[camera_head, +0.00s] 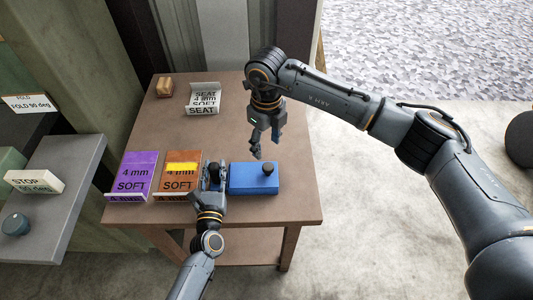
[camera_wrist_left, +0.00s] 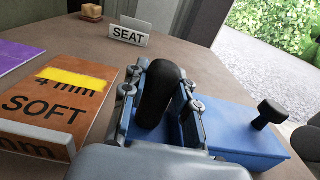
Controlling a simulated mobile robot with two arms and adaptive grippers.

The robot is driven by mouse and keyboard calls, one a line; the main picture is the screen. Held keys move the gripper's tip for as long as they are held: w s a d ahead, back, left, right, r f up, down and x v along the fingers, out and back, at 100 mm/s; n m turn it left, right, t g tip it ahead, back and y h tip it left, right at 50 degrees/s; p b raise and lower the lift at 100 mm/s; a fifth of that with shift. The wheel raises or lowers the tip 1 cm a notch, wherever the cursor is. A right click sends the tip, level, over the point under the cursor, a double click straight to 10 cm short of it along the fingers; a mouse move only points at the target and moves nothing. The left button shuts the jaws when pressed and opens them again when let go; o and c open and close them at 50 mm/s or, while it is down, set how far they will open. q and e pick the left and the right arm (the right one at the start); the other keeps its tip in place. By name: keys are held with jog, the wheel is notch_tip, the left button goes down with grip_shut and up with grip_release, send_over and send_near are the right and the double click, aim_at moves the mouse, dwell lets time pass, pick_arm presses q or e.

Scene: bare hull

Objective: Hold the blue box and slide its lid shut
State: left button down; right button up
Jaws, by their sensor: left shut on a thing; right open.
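The blue box (camera_head: 240,180) stands near the front edge of the brown table, and also shows in the left wrist view (camera_wrist_left: 230,140). A black knob (camera_head: 268,169) rises from the right part of its blue top; it is clear in the left wrist view (camera_wrist_left: 270,113). My left gripper (camera_head: 213,170) is at the box's left end, shut on an upright black handle (camera_wrist_left: 160,92) there. The fingers hide that end, and I cannot tell how far the lid is open. My right gripper (camera_head: 257,150) is open and empty, pointing down just behind the box, apart from the knob.
A purple block (camera_head: 139,170) and an orange block (camera_head: 178,182) with a yellow strip lie left of my left gripper. A white SEAT holder (camera_head: 203,98) and a small wooden block (camera_head: 164,87) are at the back. The table's right side is clear.

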notch_tip(320, 180, up, 3)
jog(key=shift+f, duration=0.2)
pick_arm(q)
jog(key=c, duration=1)
grip_release()
jog(key=shift+o, duration=0.2)
jog(key=shift+s, duration=0.1)
